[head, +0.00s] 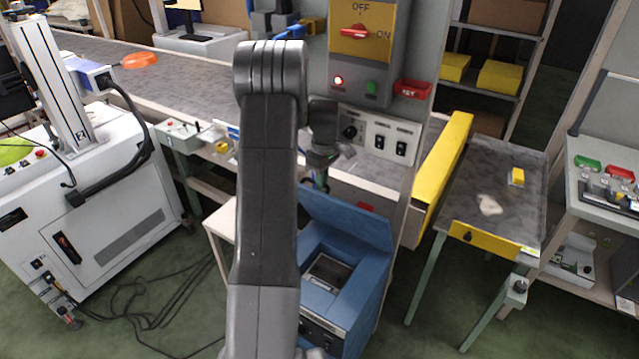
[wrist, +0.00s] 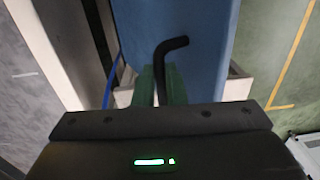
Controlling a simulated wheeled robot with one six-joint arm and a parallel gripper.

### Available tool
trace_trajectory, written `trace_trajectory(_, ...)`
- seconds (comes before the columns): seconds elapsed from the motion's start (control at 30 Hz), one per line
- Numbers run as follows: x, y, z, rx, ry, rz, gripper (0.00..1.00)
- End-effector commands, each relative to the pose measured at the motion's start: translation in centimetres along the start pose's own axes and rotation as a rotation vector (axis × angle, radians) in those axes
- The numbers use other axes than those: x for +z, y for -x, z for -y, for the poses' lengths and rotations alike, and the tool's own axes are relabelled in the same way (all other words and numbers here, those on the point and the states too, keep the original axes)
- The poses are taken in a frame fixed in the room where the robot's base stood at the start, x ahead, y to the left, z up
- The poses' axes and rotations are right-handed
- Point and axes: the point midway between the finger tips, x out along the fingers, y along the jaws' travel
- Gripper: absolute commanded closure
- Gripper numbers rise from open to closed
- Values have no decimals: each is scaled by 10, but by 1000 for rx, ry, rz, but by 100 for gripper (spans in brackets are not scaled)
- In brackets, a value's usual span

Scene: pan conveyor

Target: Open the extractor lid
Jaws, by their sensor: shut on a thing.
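The extractor (head: 345,278) is a blue box in the lower middle of the head view. Its blue lid (head: 350,218) stands raised and tilted at the back, and a dark opening shows in front of it. In the wrist view a blue panel (wrist: 205,25), apparently the lid, fills the upper middle. A black bent handle (wrist: 165,60) shows against it. My gripper (wrist: 161,88) has green finger pads and is shut on this handle. In the head view my gripper (head: 320,178) is at the lid's upper left edge, partly hidden by my arm.
A grey control panel (head: 372,50) with switches stands behind my arm, above the extractor. A conveyor (head: 185,85) runs along the back left. A white machine (head: 85,190) stands at left, with cables on the floor. A tray table (head: 490,185) with yellow edges stands at right.

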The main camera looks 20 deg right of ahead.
Motion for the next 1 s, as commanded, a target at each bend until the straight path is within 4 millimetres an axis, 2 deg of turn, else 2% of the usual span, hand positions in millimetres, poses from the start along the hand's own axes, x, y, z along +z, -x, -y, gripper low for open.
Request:
trace_trajectory(0.03, 2, -7, 0, -5, -2, 4, 100)
trace_trajectory(0.37, 2, -7, 0, -7, -2, 4, 100)
trace_trajectory(0.4, 2, -7, 0, -7, -2, 4, 84)
trace_trajectory(0.5, 2, -6, 0, -7, -2, 4, 67)
trace_trajectory(0.83, 1, -4, 2, -5, -1, 2, 67)
trace_trajectory(1.0, 1, -11, 11, -5, 0, 2, 67)
